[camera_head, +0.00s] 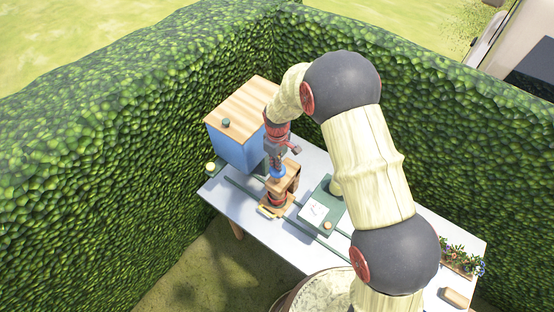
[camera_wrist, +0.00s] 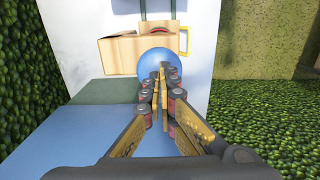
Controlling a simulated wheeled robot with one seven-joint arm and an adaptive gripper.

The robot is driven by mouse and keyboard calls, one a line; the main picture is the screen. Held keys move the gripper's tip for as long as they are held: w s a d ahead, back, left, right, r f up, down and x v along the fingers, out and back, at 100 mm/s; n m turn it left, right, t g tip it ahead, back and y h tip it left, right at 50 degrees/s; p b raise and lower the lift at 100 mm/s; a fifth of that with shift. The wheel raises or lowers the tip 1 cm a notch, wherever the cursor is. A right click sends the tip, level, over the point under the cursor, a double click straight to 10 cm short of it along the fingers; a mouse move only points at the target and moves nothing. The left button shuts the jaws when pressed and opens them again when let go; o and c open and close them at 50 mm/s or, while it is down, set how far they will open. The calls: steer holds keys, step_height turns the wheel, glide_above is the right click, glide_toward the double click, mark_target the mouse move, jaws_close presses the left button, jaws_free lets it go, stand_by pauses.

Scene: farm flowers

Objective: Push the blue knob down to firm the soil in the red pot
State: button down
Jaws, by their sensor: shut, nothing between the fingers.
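The blue knob (camera_head: 277,173) sits on top of a small wooden press frame (camera_head: 292,183) on the table. In the wrist view the round blue knob (camera_wrist: 152,58) shows right beyond my fingertips. My gripper (camera_head: 276,163) points down over the knob, its fingers shut and empty. In the wrist view the closed fingertips (camera_wrist: 161,75) overlap the knob's outline; I cannot tell whether they touch it. The red pot (camera_head: 276,199) stands under the press frame. Only a red strip of it (camera_wrist: 159,32) shows in the wrist view, and the soil is hidden.
A blue box (camera_head: 232,148) with a wooden top stands behind the press at the left. A green device (camera_head: 323,205) with a white dial stands to the right. Potted flowers (camera_head: 462,262) are at the table's right end. Hedges (camera_head: 110,130) close off the back and sides.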

steer(key=shift+f, duration=0.1)
step_height(320, 180, down, 5)
steer(key=b, duration=0.4)
steer(key=shift+b, duration=0.4)
steer(key=shift+s, duration=0.1)
step_height(320, 180, up, 14)
stand_by(0.6)
stand_by(0.8)
